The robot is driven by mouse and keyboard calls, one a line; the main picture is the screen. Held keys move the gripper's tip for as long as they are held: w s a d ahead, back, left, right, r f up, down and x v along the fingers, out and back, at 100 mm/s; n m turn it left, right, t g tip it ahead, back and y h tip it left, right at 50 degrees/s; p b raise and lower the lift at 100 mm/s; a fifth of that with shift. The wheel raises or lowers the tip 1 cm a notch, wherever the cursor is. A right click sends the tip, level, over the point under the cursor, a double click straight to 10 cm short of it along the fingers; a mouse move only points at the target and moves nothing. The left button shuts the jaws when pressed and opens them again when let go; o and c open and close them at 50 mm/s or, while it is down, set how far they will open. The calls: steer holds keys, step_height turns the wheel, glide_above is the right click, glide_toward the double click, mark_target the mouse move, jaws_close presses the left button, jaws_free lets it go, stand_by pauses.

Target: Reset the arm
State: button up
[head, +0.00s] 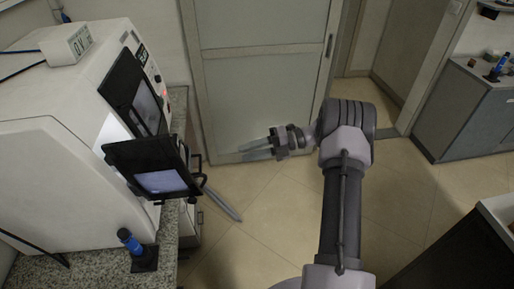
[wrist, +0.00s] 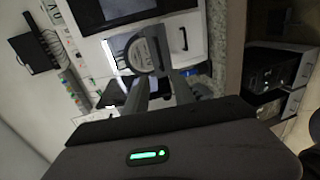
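My arm reaches up from the bottom of the head view and bends left at the elbow. My gripper (head: 244,151) points left toward the white machine, in the free space over the tiled floor. Its two grey fingers are apart with nothing between them. In the wrist view my gripper (wrist: 160,86) also shows its fingers spread and empty, with the machine's front and a grey rounded part (wrist: 145,52) beyond them. The fingers look clear of the machine.
A white machine (head: 60,165) with tilted black panels (head: 155,168) stands on a granite counter (head: 95,270) at left. A blue-and-black item (head: 132,245) stands there. A sliding door (head: 260,75) is behind. A grey cabinet (head: 470,115) is at right. Floor (head: 265,215) is mostly open.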

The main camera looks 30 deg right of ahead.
steer(key=v, duration=0.3)
steer(key=shift+s+d, duration=0.1)
steer(key=shift+d, duration=0.1)
steer(key=shift+r, duration=0.1)
